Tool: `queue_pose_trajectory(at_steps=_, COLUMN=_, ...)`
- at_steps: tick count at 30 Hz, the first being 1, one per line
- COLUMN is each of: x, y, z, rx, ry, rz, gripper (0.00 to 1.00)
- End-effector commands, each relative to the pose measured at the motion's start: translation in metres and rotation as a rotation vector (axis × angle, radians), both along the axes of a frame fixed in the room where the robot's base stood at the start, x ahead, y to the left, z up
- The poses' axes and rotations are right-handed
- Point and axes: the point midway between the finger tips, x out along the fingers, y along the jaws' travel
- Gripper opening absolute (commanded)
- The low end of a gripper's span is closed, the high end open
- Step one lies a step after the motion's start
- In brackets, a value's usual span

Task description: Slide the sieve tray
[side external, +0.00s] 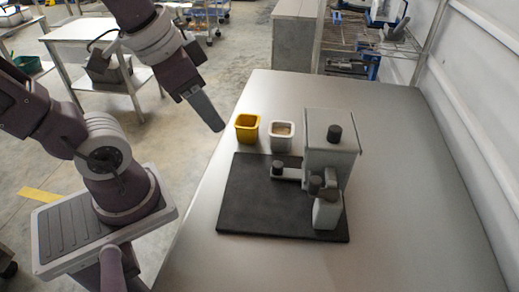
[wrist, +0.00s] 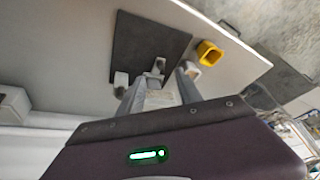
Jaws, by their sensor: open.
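A grey hopper (side external: 330,148) with a black knob on its lid stands on a dark base plate (side external: 250,205) on the table. A light grey bar with a dark knob (side external: 278,168) juts from its left side; I cannot tell whether this is the sieve tray. Another dark knob (side external: 315,185) sits on its front, above a pale container (side external: 327,213). My gripper (side external: 217,125) is in the air left of the hopper, apart from everything. In the wrist view my gripper (wrist: 160,76) is open, with its fingers spread and pale parts of the hopper partly hidden between and behind them.
A yellow cup (side external: 247,127) and a white cup with brown contents (side external: 282,136) stand behind the base plate. The table (side external: 410,200) is clear to the right. A wall (side external: 480,95) runs along the right side.

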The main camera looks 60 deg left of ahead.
Motion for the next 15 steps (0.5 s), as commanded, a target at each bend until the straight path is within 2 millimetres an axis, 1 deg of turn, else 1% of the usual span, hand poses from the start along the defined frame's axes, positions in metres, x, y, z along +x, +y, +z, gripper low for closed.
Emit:
queue_pose_trajectory(at_steps=1, x=0.015, y=0.006, z=-0.015, rx=0.03, ry=0.07, rz=-0.051, gripper=0.42)
queue_pose_trajectory(at_steps=2, x=0.025, y=0.01, z=-0.025, rx=0.05, ry=0.108, rz=-0.096, gripper=0.42)
queue_pose_trajectory(at_steps=3, x=0.038, y=0.016, z=-0.04, rx=0.072, ry=0.158, rz=-0.16, gripper=0.42)
queue_pose_trajectory(at_steps=5, x=0.054, y=0.025, z=-0.066, rx=0.094, ry=0.228, rz=-0.256, gripper=0.42)
queue_pose_trajectory(at_steps=6, x=0.062, y=0.031, z=-0.084, rx=0.102, ry=0.272, rz=-0.318, gripper=0.42)
queue_pose_trajectory(at_steps=9, x=0.074, y=0.043, z=-0.122, rx=0.104, ry=0.351, rz=-0.45, gripper=0.42)
queue_pose_trajectory(at_steps=10, x=0.076, y=0.045, z=-0.132, rx=0.103, ry=0.367, rz=-0.48, gripper=0.42)
queue_pose_trajectory(at_steps=12, x=0.078, y=0.049, z=-0.147, rx=0.099, ry=0.392, rz=-0.534, gripper=0.42)
queue_pose_trajectory(at_steps=15, x=0.081, y=0.05, z=-0.156, rx=0.096, ry=0.404, rz=-0.568, gripper=0.42)
